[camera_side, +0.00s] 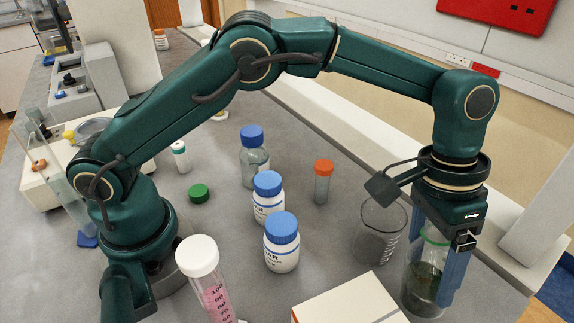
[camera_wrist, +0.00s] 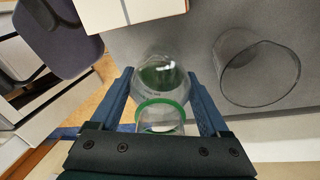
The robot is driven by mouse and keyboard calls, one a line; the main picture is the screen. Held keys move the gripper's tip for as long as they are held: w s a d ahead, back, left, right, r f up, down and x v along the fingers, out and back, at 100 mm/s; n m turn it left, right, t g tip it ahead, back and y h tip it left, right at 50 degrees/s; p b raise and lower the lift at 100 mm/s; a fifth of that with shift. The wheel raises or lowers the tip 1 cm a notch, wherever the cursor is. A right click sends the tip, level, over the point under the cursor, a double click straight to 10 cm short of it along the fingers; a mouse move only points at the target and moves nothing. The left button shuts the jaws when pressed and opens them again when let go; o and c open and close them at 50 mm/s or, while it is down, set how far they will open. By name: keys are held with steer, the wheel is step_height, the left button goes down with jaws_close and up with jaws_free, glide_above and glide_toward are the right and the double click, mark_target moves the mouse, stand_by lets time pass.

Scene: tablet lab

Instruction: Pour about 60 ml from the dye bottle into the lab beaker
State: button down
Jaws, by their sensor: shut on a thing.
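The dye bottle (camera_side: 424,283) is clear glass with a green ring at its neck and dark liquid low inside. My gripper (camera_side: 436,272) is shut on it, with one blue finger on each side. The bottle looks about upright near the bench's right edge; I cannot tell whether its base touches the bench. In the wrist view the bottle (camera_wrist: 161,76) sits between the fingers of my gripper (camera_wrist: 160,88). The lab beaker (camera_side: 378,233) stands upright on the bench, left of the bottle and apart from it. It looks empty in the wrist view (camera_wrist: 258,72).
A white box (camera_side: 350,301) lies at the front, near the bottle. Two white jars with blue lids (camera_side: 282,247) (camera_side: 267,199), a blue-capped bottle (camera_side: 254,160), an orange-capped tube (camera_side: 322,184) and a pink-filled cylinder (camera_side: 212,285) stand left. A green cap (camera_side: 199,193) lies flat.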

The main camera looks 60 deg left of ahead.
mark_target(441, 238)
steer(key=shift+w+a+r+h, duration=0.1)
steer(key=shift+a+r+h, duration=0.1)
steer(key=shift+r+h, duration=0.65)
steer(key=shift+a+r+g+h, duration=0.2)
steer(key=shift+r+h, duration=0.1)
steer(key=shift+r, duration=0.2)
steer(key=shift+a+r+g+h, duration=0.15)
steer(key=shift+r+h, duration=0.1)
steer(key=shift+r, duration=0.2)
steer(key=shift+w+a+f+h, duration=0.1)
steer(key=shift+a+h, duration=0.3)
steer(key=shift+h, duration=0.4)
steer(key=shift+d+r+g+h, duration=0.15)
steer(key=shift+r+g+h, duration=0.2)
steer(key=shift+r+h, duration=0.35)
steer(key=h, duration=0.2)
steer(key=d+f+h, duration=0.1)
steer(key=h, duration=0.1)
steer(key=shift+f+g, duration=0.1)
steer(key=shift+g, duration=0.2)
steer(key=shift+r+h, duration=0.7)
steer(key=shift+h, duration=0.2)
steer(key=shift+a+r+g+h, duration=0.3)
steer(key=shift+a+r+h, duration=0.2)
steer(key=shift+h, duration=0.3)
steer(key=shift+f+h, duration=0.2)
steer(key=shift+h, duration=0.4)
